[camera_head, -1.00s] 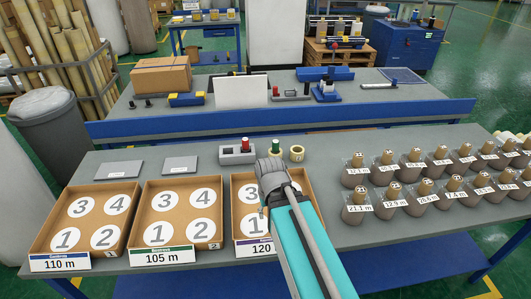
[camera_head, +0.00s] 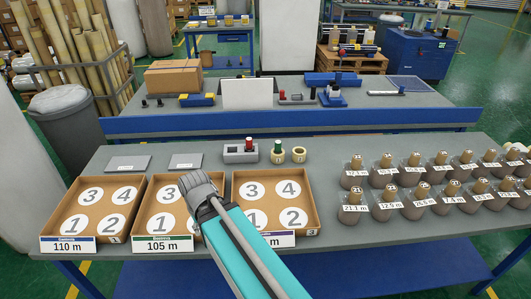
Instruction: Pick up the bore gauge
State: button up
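No thing in view is labelled as the bore gauge. The likeliest candidates are two small upright pieces at the back of the near table. A red-topped piece (camera_head: 249,144) stands in a grey block that has another opening to its left. A green-topped piece (camera_head: 278,151) stands just right of the block, beside a cream ring (camera_head: 299,155). The grey ribbed end of my arm, at my gripper (camera_head: 198,184), is over the middle and right trays, left of and nearer than these pieces. Its fingers cannot be made out, and nothing is seen held.
Three cardboard trays numbered 1 to 4 (camera_head: 125,240) line the near table's front left. Several wrapped rolls with tags (camera_head: 384,206) fill its right side. Two grey plates (camera_head: 128,163) lie at the back left. The table is clear between the ring and the rolls.

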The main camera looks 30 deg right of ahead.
aim_at(278, 150)
jog(key=u, duration=0.7)
jog(key=k, duration=0.9)
jog(key=z, duration=1.35)
jog(key=i, duration=0.6)
jog(key=z, duration=0.05)
